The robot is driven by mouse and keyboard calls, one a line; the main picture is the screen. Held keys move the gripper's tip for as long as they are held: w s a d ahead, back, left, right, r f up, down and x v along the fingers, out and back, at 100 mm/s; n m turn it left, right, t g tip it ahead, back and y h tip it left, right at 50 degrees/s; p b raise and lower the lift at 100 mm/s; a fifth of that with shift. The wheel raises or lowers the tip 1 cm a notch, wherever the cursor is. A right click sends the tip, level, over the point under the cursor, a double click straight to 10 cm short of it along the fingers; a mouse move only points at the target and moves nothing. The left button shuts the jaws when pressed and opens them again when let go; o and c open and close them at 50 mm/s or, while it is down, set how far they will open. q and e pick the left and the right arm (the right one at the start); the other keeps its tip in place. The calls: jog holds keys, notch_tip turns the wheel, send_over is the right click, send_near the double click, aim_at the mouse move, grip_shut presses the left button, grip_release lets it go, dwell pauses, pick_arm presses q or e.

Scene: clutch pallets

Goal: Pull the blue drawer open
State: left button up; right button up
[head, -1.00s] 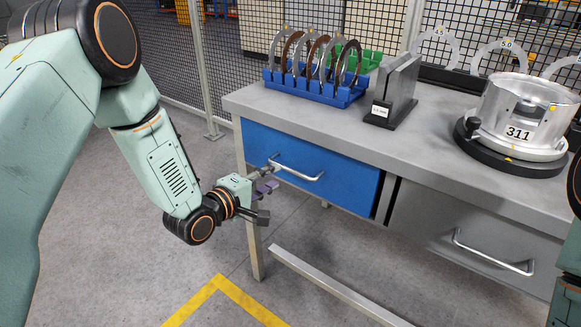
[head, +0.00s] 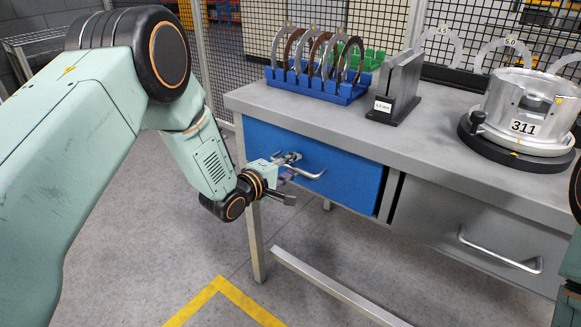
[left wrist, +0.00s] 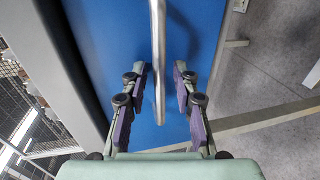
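The blue drawer (head: 340,178) is in the left part of the grey workbench and looks closed in the head view. Its silver bar handle (head: 309,174) runs across its front. My left gripper (head: 291,178) is at the left end of the handle. In the left wrist view the gripper (left wrist: 160,100) is open, with a purple-padded finger on each side of the handle (left wrist: 158,60). Gaps show between the handle and both fingers. The blue drawer front (left wrist: 195,35) lies beyond the fingertips. My right gripper is not in view.
A grey drawer (head: 480,235) with its own handle is to the right. On the bench (head: 300,110) stand a blue rack (head: 318,88) of rings, a dark grey block (head: 400,88) and a metal housing marked 311 (head: 530,105). The floor before the bench is clear.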

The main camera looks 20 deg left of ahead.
pick_arm(q)
jog(key=shift+s, duration=0.1)
jog(key=shift+c, duration=1.4)
grip_shut()
